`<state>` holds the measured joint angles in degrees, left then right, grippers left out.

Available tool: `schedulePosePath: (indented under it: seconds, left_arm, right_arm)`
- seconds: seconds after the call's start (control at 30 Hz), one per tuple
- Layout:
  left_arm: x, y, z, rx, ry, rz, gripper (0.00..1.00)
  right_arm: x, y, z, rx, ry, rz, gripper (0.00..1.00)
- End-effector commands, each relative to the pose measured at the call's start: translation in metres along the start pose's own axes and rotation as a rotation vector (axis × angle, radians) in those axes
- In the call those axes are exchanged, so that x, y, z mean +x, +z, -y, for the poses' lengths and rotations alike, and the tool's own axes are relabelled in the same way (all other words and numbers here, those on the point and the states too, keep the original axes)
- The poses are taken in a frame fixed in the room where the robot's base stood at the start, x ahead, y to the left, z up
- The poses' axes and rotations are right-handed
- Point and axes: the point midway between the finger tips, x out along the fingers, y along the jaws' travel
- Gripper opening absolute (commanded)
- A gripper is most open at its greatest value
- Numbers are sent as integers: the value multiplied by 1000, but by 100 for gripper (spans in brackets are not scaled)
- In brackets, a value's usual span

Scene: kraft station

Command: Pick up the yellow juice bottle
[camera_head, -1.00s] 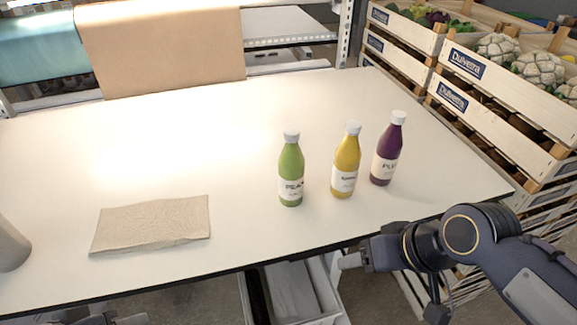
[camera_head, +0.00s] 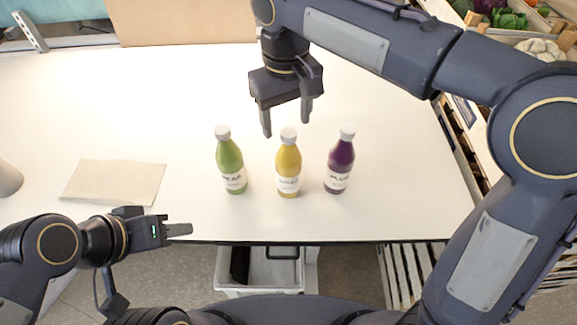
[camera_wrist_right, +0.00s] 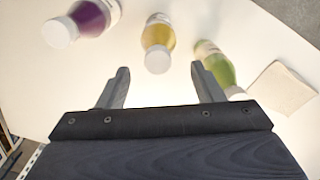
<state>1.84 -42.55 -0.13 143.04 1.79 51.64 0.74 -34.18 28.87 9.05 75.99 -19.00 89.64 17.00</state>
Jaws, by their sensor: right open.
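The yellow juice bottle (camera_head: 289,165) stands upright on the white table between a green bottle (camera_head: 231,163) and a purple bottle (camera_head: 340,163). My right gripper (camera_head: 287,124) is open and empty, pointing down over the table near the yellow bottle's white cap. In the right wrist view the yellow bottle (camera_wrist_right: 157,35) lies ahead, between the lines of the two spread fingers (camera_wrist_right: 160,72). The green bottle (camera_wrist_right: 215,65) is partly hidden by one finger, and the purple bottle (camera_wrist_right: 90,18) is at upper left. My left gripper (camera_head: 180,230) is at the table's front edge, its jaws seen edge-on.
A beige cloth (camera_head: 114,181) lies on the left of the table (camera_head: 200,90), with a grey round object (camera_head: 8,178) at the far left. Produce crates (camera_head: 520,20) stand to the right. A white bin (camera_head: 262,274) is below the front edge. Table space around the bottles is clear.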

Motion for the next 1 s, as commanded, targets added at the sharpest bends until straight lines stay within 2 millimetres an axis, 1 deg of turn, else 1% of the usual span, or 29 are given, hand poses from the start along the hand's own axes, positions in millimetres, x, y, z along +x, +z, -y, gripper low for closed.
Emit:
schedulePosePath:
  seconds: [0.17, 0.3, 0.4, 0.5, 0.67, 0.77, 1.0]
  left_arm:
    - [-3, -2, -2, 0, 0, 0, 40]
    - [-6, -3, -3, 0, 0, 0, 40]
    - [-6, -3, -3, 0, 0, 0, 40]
    - [-6, -3, -3, 0, 0, 0, 40]
    - [-6, -3, -3, 0, 0, 0, 40]
    - [-6, -3, -3, 0, 0, 0, 40]
    - [-6, -3, -3, 0, 0, 0, 40]
  right_arm:
    - [22, 3, -2, 1, 0, 3, 60]
    - [44, 4, -2, 2, 1, 3, 60]
    - [53, 4, -2, 2, 0, 0, 60]
    - [57, 4, -2, 2, -1, -1, 60]
    - [57, 4, -2, 2, -1, -2, 60]
    - [57, 4, -2, 2, -1, -2, 50]
    - [57, 4, -2, 2, -1, -2, 19]
